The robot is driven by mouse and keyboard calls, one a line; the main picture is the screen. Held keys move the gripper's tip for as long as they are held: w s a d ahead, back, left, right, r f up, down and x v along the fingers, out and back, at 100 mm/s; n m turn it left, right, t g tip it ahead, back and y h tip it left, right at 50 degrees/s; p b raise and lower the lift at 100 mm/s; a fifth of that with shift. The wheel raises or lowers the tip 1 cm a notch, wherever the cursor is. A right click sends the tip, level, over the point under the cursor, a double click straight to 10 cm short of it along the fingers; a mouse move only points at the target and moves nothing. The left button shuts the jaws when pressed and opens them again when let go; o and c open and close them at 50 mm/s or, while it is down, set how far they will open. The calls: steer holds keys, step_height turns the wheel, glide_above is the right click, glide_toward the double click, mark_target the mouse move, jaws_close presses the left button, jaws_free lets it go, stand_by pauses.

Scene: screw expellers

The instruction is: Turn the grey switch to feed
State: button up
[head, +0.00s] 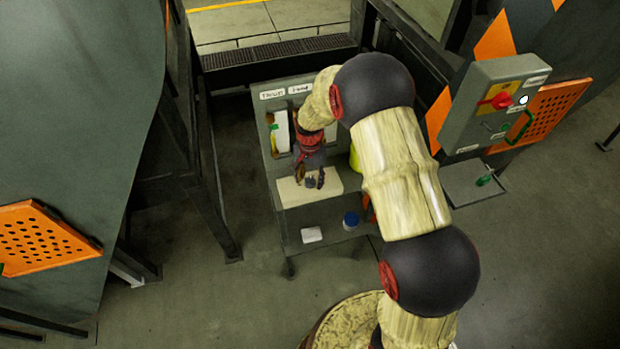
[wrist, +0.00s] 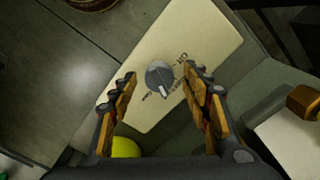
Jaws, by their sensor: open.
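The grey switch (wrist: 160,78) is a round knob with a white pointer mark, set on a cream panel (wrist: 205,30) with small printed words beside it. In the wrist view the knob lies between and beyond my gripper's open fingers (wrist: 158,92), with a gap on both sides. The lettering is too small to read fully, and part is hidden by the right finger. In the head view my gripper (head: 314,183) is over the cream panel (head: 325,187) on the grey stand, and the knob cannot be made out there.
A grey control box with a red knob (head: 502,101) stands at the right, beside an orange perforated guard (head: 552,112). A yellow object (wrist: 127,147) lies below the left finger.

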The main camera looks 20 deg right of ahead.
mark_target(310, 179)
steer(key=shift+r, duration=0.1)
step_height(310, 179, up, 12)
stand_by(0.6)
stand_by(0.4)
steer(key=s+r+n+t+b, duration=0.2)
steer(key=s+r+n+b, duration=0.1)
steer(key=s, duration=0.7)
steer(key=s+r+n+t+b, duration=0.1)
steer(key=s+r+n+b, duration=0.2)
steer(key=s+b, duration=0.3)
steer(key=s+r+n+t+b, duration=0.2)
steer(key=s+b, duration=0.3)
steer(key=s, duration=0.9)
steer(key=shift+s+r+n+t, duration=0.2)
steer(key=shift+r+n+t, duration=0.1)
steer(key=shift+r+n, duration=0.4)
steer(key=shift+f, duration=0.1)
